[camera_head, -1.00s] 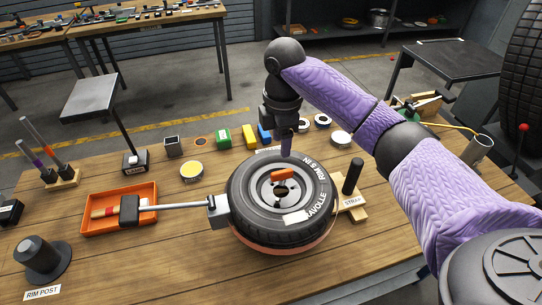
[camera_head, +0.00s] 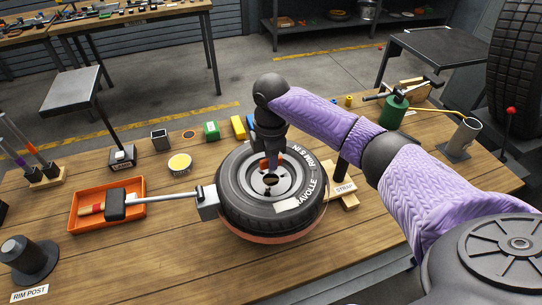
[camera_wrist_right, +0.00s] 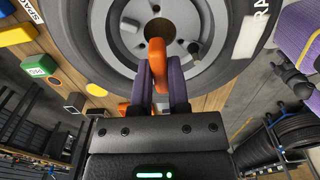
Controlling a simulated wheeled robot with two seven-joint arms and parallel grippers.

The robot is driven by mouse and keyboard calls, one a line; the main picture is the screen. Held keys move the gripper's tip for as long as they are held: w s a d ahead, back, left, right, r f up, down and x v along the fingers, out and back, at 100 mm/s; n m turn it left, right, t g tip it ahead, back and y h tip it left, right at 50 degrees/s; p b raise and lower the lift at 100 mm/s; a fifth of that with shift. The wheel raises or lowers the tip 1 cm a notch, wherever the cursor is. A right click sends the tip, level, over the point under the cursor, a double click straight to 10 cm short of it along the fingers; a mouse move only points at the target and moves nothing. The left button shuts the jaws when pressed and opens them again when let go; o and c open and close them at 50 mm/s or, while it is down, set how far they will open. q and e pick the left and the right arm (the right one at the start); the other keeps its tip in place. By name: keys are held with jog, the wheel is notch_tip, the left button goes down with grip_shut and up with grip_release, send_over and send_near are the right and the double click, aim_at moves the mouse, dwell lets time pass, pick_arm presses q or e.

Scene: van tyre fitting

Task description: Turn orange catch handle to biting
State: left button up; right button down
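My right gripper (camera_head: 271,166) points down over the hub and hides part of the handle. In the right wrist view the orange handle (camera_wrist_right: 157,52) runs between the two purple fingers of my right gripper (camera_wrist_right: 161,72). The fingers stand close on both sides of it. I cannot tell whether they press on it. My left gripper is not in view.
A grey block with a rod (camera_head: 207,201) stands against the tyre's left side. An orange tray (camera_head: 75,223) is farther left, and a rim post (camera_head: 27,258) is at front left. A black upright post (camera_head: 342,170) stands right of the tyre.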

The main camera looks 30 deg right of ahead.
jog(key=shift+r+p, duration=0.15)
jog(key=shift+p, duration=0.25)
jog(key=m+p, duration=0.5)
jog(key=p, duration=0.2)
jog(key=shift+a+r+m, duration=0.1)
jog(key=shift+m, duration=0.3)
jog(key=shift+m+p, duration=0.65)
jog(key=shift+m, duration=0.15)
jog(key=m+p, duration=0.2)
jog(key=m, duration=0.2)
jog(key=shift+m+p, duration=0.3)
jog(key=m+p, duration=0.1)
jog(key=m, duration=0.2)
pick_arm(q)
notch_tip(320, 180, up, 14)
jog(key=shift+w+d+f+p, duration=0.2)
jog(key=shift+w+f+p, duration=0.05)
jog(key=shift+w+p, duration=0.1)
pick_arm(e)
jog(key=shift+f+m, duration=0.2)
jog(key=shift+m, duration=1.3)
